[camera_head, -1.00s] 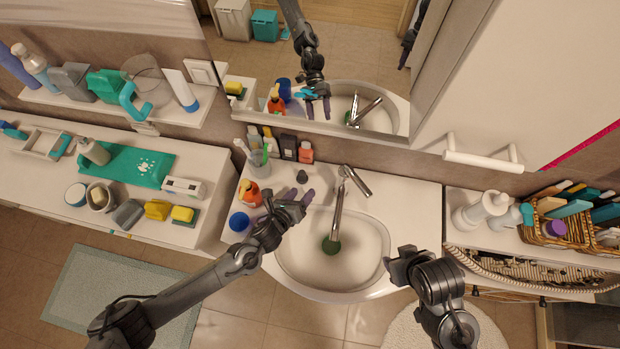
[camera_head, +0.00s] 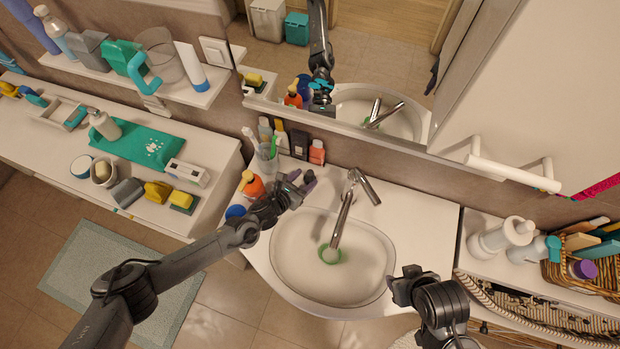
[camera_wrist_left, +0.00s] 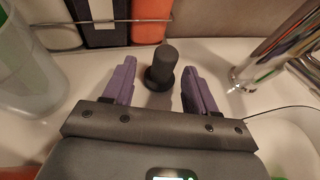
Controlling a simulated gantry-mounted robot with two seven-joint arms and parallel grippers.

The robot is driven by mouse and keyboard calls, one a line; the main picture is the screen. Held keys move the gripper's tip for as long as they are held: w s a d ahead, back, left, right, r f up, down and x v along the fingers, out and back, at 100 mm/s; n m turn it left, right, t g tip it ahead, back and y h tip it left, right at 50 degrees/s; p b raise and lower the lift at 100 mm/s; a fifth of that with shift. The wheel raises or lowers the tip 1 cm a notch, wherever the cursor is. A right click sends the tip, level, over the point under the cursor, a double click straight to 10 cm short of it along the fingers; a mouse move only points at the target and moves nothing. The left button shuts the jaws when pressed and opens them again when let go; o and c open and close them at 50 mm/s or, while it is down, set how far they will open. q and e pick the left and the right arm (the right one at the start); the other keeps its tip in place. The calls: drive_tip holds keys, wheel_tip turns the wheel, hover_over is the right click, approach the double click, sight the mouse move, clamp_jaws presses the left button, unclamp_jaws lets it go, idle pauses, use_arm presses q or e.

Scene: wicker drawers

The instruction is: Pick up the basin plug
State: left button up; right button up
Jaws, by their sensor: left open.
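The basin plug (camera_wrist_left: 162,68) is a small dark, upright piece with a rounded knob and a wider base. It stands on the white sink top behind the basin. My left gripper (camera_wrist_left: 158,76) is open, its purple-padded fingers on either side of the plug near the tips, with gaps showing. In the head view my left gripper (camera_head: 297,181) is at the back left of the basin, and the plug is hard to make out there. My right gripper (camera_head: 405,284) is at the front right of the basin, away from the plug; its jaw opening is unclear.
The tap (camera_head: 345,212) stands right of the plug and reaches over the basin (camera_head: 292,258). Several bottles (camera_head: 299,144) line the wall behind. A toothbrush cup (camera_head: 266,158) and an orange bottle (camera_head: 252,185) stand to the left. The sink top right of the tap is clear.

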sight(308, 178)
use_arm(q)
drive_tip(key=b+x, duration=0.4)
drive_tip(key=shift+d, duration=0.25)
drive_tip(key=shift+w+d, duration=0.25)
drive_tip(key=shift+w, duration=0.1)
drive_tip(key=c, duration=1.1)
